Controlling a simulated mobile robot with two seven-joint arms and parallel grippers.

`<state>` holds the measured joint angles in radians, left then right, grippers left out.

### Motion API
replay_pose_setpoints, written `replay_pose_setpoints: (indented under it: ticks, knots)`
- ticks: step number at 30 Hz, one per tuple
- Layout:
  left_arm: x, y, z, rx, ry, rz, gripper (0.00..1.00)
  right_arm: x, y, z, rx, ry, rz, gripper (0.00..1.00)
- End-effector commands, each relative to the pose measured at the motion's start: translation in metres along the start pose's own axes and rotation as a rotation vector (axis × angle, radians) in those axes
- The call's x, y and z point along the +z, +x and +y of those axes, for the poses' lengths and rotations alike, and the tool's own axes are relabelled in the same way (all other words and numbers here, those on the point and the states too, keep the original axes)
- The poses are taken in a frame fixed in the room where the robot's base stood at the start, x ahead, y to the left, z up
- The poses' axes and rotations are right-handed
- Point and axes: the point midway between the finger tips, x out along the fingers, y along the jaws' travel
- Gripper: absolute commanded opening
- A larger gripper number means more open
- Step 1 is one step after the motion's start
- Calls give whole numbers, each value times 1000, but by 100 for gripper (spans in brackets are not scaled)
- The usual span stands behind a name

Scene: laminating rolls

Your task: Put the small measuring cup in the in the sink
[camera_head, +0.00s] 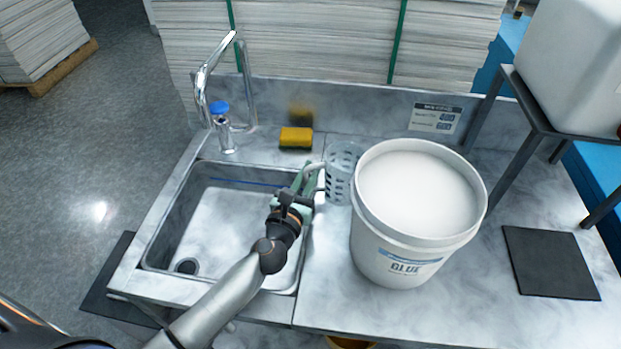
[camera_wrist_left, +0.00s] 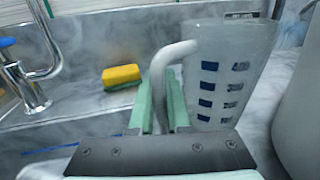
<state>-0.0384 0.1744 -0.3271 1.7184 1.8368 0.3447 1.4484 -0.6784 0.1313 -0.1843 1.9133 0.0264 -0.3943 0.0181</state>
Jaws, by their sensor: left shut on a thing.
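The measuring cup (camera_head: 342,170) is translucent with dark blue marks and stands upright on the counter between the sink (camera_head: 225,215) and the white bucket. In the left wrist view the cup (camera_wrist_left: 228,75) is on the right, with its pale curved handle coming down between my fingers. My left gripper (camera_head: 308,178) is over the sink's right rim and is shut on the cup's handle; its green fingers (camera_wrist_left: 160,95) show on both sides of the handle. I cannot tell whether the cup's base touches the counter. The sink basin is empty. My right gripper is not in view.
A large white glue bucket (camera_head: 415,225) stands close to the right of the cup. A yellow sponge (camera_head: 296,138) lies behind the sink. A tall chrome faucet (camera_head: 227,135) rises at the sink's back left. A black mat (camera_head: 548,262) lies on the right.

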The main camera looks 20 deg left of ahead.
Motion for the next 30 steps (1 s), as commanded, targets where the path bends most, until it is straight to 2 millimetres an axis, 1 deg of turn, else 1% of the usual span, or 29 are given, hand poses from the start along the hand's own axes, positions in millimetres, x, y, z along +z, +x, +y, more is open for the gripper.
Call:
replay_pose_setpoints:
  ticks: [1, 8, 13, 14, 21, 30]
  knots:
    - [-3, 0, 0, -1, -1, -1, 0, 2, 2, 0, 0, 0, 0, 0]
    - [-2, 0, 0, 0, 0, -1, 0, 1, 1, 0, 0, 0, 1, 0]
    - [-7, 0, 0, 0, -1, -1, 0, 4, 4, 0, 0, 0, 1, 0]
    - [-6, 0, 0, 0, 0, -1, 17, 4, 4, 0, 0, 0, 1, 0]
    - [-6, 0, 0, 0, 0, 0, 44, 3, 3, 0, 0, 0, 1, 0]
    - [-4, 0, 0, 0, 1, -1, 45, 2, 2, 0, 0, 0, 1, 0]
